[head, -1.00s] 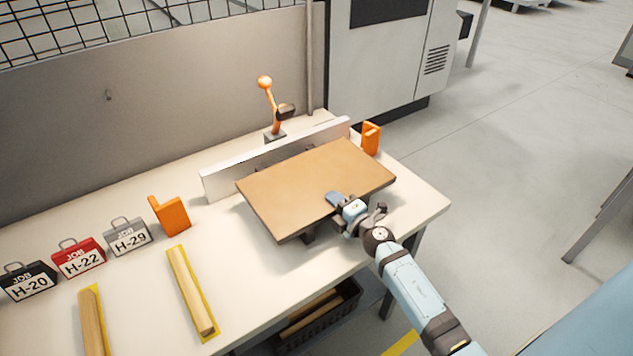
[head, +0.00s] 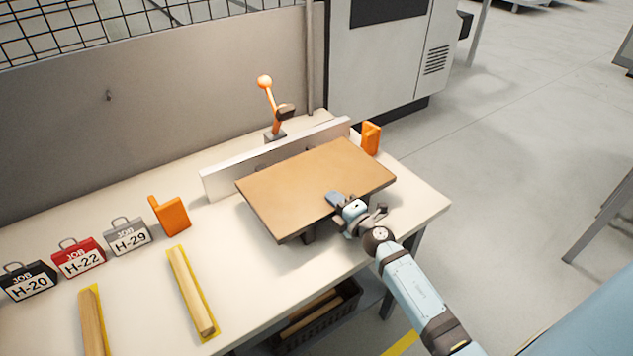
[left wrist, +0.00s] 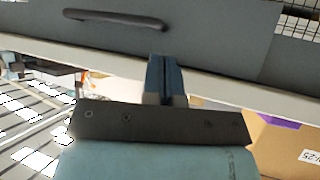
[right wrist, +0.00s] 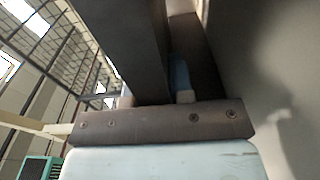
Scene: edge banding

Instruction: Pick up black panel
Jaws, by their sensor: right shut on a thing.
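No plainly black panel shows in the head view. A panel with a brown top and dark edges (head: 300,185) sits slightly above the bench, in front of a pale upright fence. My right gripper (head: 338,200) is shut on the panel's near right edge, with one finger over its top. In the right wrist view a dark bar-like part (right wrist: 125,45) crosses the gripper's fingers (right wrist: 178,80) and partly hides them. My left gripper (left wrist: 164,78) is not in the head view; in its wrist view its fingers are together and empty, before a grey front with a dark handle.
The bench (head: 260,280) holds an orange lever clamp (head: 270,105), orange blocks (head: 171,215), job tags (head: 80,258) and wood strips (head: 190,290). The pale fence (head: 225,180) stands close behind the panel. A dark crate (head: 320,318) is below. Bare bench lies left of the panel.

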